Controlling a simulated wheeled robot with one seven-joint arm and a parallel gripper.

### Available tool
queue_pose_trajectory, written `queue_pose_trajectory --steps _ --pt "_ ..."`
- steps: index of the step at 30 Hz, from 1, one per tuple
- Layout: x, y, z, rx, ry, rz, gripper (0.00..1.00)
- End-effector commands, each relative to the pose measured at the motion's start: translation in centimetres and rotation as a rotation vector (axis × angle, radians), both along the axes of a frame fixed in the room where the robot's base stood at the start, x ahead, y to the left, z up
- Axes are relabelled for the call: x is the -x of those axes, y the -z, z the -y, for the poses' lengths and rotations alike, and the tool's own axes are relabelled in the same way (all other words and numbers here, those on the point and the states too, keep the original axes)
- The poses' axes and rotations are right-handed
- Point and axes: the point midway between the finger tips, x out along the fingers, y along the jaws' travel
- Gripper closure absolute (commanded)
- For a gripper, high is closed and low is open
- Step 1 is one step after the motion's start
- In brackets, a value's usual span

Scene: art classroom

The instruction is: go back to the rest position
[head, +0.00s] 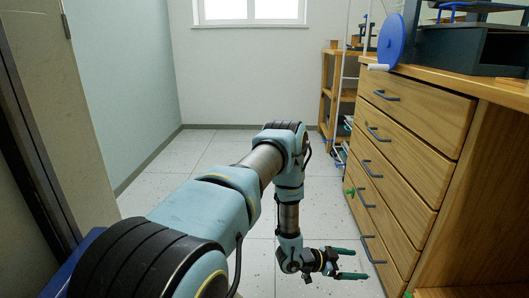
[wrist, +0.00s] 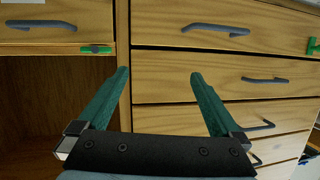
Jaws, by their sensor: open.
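My gripper (head: 352,264) hangs low on the bent arm, just left of the wooden drawer cabinet (head: 425,107) in the head view. Its two green fingers point right towards the cabinet. In the wrist view my gripper (wrist: 158,95) is open, with its fingers spread and nothing between them. The drawer fronts (wrist: 165,62) are behind the fingers there, and all the drawers I see look shut. I cannot tell the exact gap between the fingertips and the drawers.
A dark machine (head: 470,48) and a blue wheel (head: 391,42) are on the cabinet top. An open wooden shelf (head: 327,88) stands at the back. A doorway edge (head: 40,110) is close on the left. The tiled floor (head: 205,153) ahead is clear.

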Motion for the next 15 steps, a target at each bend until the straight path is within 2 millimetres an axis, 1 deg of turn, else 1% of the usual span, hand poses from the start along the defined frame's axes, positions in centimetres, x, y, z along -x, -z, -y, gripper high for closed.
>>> queue_pose_trajectory --steps 1,3,5,6,8,9,11,12,14,15 --pt "-2.5 -1.8 -0.8 -0.060 -0.044 0.014 0.00" --pt "-5.3 -3.5 -2.3 -0.148 -0.111 0.013 0.00" --pt "-7.4 -5.1 -3.8 -0.220 -0.169 0.009 0.00" --pt "-8.6 -6.2 -5.0 -0.267 -0.210 0.003 0.00" --pt "-10.3 -8.0 -7.0 -0.335 -0.277 -0.011 0.00" --pt "-11.2 -9.2 -8.3 -0.379 -0.320 -0.023 0.00" --pt "-12.3 -11.1 -10.6 -0.439 -0.388 -0.044 0.00" --pt "-12.8 -12.4 -12.2 -0.478 -0.435 -0.063 0.00" --pt "-13.3 -14.3 -14.5 -0.534 -0.505 -0.095 0.00" --pt "-13.5 -15.7 -16.2 -0.567 -0.553 -0.118 0.00"
